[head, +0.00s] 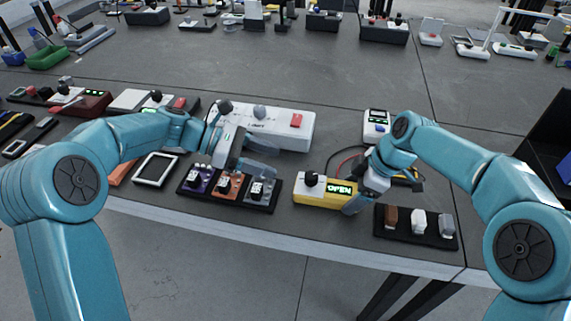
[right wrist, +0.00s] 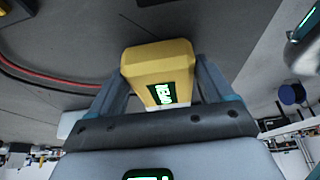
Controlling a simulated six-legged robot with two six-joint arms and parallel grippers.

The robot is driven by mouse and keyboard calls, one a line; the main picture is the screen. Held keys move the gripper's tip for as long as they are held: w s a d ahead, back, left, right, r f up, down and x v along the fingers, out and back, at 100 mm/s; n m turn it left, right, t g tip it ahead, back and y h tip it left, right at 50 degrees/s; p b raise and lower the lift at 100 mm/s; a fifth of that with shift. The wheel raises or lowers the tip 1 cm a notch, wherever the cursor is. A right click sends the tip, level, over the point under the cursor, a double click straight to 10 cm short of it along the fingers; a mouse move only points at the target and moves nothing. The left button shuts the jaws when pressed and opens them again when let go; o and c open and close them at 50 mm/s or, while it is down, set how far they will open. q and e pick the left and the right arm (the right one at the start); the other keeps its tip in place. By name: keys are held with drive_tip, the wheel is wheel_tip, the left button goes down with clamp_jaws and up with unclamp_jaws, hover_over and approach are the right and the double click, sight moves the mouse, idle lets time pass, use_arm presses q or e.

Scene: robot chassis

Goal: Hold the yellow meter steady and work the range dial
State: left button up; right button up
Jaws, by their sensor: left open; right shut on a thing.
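The yellow meter (head: 322,201) lies near the front edge of the table in the head view, with a lit green display reading OPEN. A black dial knob (head: 311,179) stands on its left end. My right gripper (head: 356,200) is shut on the meter's right end. In the right wrist view the meter (right wrist: 155,58) sits between both fingers; its dial cannot be made out there. My left gripper (head: 262,157) is open and empty, left of the meter and above the block with three small switches, apart from the dial.
The black base with purple, orange and grey switch units (head: 228,190) is left of the meter. A white box with a red button (head: 285,126) is behind. A black tray with small blocks (head: 415,226) lies to the right. Red and black leads (head: 345,158) run behind the meter.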

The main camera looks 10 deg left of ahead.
use_arm(q)
drive_tip(key=shift+a+r, duration=0.15)
drive_tip(key=shift+a, duration=0.2)
